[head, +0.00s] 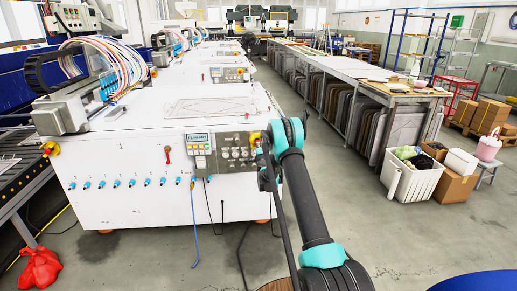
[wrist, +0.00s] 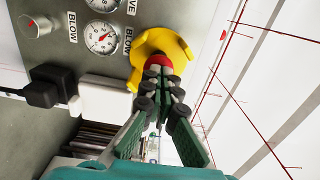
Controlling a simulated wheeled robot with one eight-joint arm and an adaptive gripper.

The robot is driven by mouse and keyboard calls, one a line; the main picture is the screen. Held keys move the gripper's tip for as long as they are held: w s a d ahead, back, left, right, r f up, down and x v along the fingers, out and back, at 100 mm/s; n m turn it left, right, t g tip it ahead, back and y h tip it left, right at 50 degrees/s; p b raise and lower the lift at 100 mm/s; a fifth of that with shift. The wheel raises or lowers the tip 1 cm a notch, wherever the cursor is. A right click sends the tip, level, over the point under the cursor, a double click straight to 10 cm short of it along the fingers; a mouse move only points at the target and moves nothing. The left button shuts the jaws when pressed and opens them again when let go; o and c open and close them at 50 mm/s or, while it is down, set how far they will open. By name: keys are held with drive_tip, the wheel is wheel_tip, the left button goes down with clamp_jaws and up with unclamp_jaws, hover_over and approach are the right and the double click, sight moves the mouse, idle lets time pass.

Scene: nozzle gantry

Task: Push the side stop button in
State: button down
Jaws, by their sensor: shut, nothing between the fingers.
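The side stop button (wrist: 157,60) is a red cap in a yellow collar (wrist: 160,42), at the edge of a grey control panel in the wrist view. In the head view its yellow part (head: 254,138) shows at the right end of the machine's front panel, partly beside my arm. My gripper (wrist: 163,78) is shut and empty, its fingertips right at the red cap and covering its lower part. I cannot tell whether they touch it or how deep the cap sits. In the head view my arm largely hides the gripper.
Another yellow-and-red button (head: 50,148) sits at the machine's left corner. A long table (head: 345,68) and boxes stand to the right. Grey floor is clear between.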

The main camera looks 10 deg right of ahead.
drive_tip(key=shift+w+r, duration=0.2)
drive_tip(key=shift+w, duration=0.85)
